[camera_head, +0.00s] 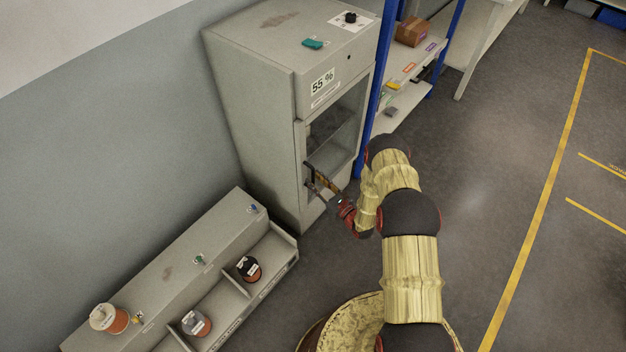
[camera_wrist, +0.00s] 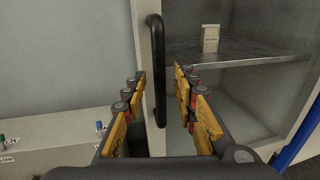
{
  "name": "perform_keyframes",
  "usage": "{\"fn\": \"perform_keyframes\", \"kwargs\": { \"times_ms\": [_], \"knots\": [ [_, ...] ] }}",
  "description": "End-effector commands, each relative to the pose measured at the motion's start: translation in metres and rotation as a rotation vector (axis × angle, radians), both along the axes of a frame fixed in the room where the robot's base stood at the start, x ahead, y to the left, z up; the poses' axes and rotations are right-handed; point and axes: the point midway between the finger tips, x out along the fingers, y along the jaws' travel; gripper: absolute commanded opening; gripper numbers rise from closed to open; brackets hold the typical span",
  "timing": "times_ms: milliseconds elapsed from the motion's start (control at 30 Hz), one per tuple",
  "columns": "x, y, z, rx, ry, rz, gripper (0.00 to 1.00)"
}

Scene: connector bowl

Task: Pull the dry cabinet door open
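The dry cabinet (camera_head: 262,105) is a tall grey box with a "55 %" label on its upper front. Its glass-paned door (camera_head: 335,135) looks shut, with the pale door frame running beside the handle. The black vertical bar handle (camera_wrist: 157,65) is on the door's left side; it shows small in the head view (camera_head: 308,174). My gripper (camera_wrist: 160,88) is open, with its yellow-padded fingers on either side of the handle's line. It also shows in the head view (camera_head: 318,177). I cannot tell whether a finger touches the handle.
A small white box (camera_wrist: 210,39) stands on a shelf behind the glass. A low grey bin unit (camera_head: 165,272) with spools is left of the cabinet. A blue-posted rack (camera_head: 405,95) stands close on the right. The floor (camera_head: 500,150) farther right is clear.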

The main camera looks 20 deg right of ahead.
Motion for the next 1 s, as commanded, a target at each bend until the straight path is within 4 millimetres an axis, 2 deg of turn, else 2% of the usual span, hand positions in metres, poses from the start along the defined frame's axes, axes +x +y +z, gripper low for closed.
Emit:
{"fn": "perform_keyframes", "kwargs": {
  "times_ms": [167, 467, 1000],
  "knots": [
    [0.0128, 0.0063, -0.0004, 0.000, 0.001, 0.001, 0.29],
    [0.0147, 0.0070, 0.0002, 0.000, 0.001, 0.000, 0.29],
    [0.0146, 0.0070, 0.0002, 0.000, 0.001, 0.000, 0.00]
  ]
}}
